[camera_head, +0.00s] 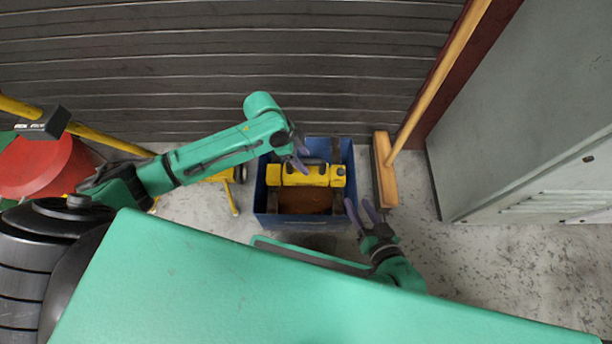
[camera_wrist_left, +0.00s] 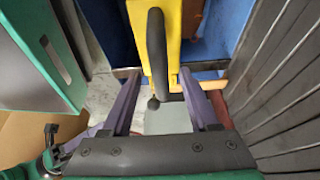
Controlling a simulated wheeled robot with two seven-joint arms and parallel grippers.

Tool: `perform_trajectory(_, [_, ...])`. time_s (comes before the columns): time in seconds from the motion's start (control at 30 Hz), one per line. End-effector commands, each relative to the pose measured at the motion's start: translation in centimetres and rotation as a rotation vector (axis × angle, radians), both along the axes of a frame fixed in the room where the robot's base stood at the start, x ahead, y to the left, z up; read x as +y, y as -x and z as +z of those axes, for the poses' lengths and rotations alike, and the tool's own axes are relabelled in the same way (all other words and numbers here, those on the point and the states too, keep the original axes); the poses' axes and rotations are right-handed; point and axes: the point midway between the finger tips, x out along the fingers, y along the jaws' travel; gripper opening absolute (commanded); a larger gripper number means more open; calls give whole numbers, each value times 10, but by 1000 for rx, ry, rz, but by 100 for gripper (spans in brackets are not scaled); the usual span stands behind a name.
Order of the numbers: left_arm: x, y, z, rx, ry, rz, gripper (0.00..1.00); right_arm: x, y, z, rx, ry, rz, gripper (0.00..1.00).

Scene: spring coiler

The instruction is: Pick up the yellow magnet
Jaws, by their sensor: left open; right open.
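The yellow magnet (camera_head: 318,174) lies across the blue bin (camera_head: 272,217) in the head view, with a dark handle on its far side. My left gripper (camera_head: 303,159) is above the magnet near its handle, with purple fingers apart. In the left wrist view the magnet (camera_wrist_left: 182,66) and its black handle (camera_wrist_left: 156,50) show between the two open fingers of my left gripper (camera_wrist_left: 160,92), with no visible grip on them. My right gripper (camera_head: 361,212) is open and empty at the bin's near right corner.
A wooden broom (camera_head: 385,170) stands just right of the bin. A grey cabinet (camera_head: 530,120) is further right, and a ribbed dark wall (camera_head: 200,60) closes the back. A red object (camera_head: 45,165) and yellow bars are at the left.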

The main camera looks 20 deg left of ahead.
Motion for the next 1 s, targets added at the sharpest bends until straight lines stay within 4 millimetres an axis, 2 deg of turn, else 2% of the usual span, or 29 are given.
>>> perform_trajectory(0.03, [-3,-1,-17,0,0,0,61,0,0,-15,-7,-5,-6,50])
perform_trajectory(0.1, [-7,-2,-22,-1,0,0,61,0,0,-18,-15,-10,-10,50])
perform_trajectory(0.33, [-8,-2,-21,-1,-1,0,61,0,0,-16,-18,-13,-13,50])
perform_trajectory(0.4, [-7,-2,-21,-1,-1,0,34,0,0,-15,-19,-12,-13,50])
perform_trajectory(0.5, [-7,-2,-21,-1,-1,0,0,0,0,-15,-19,-12,-13,50])
perform_trajectory(1.0, [-7,-2,-21,-1,-1,0,0,0,0,-15,-18,-13,-13,50])
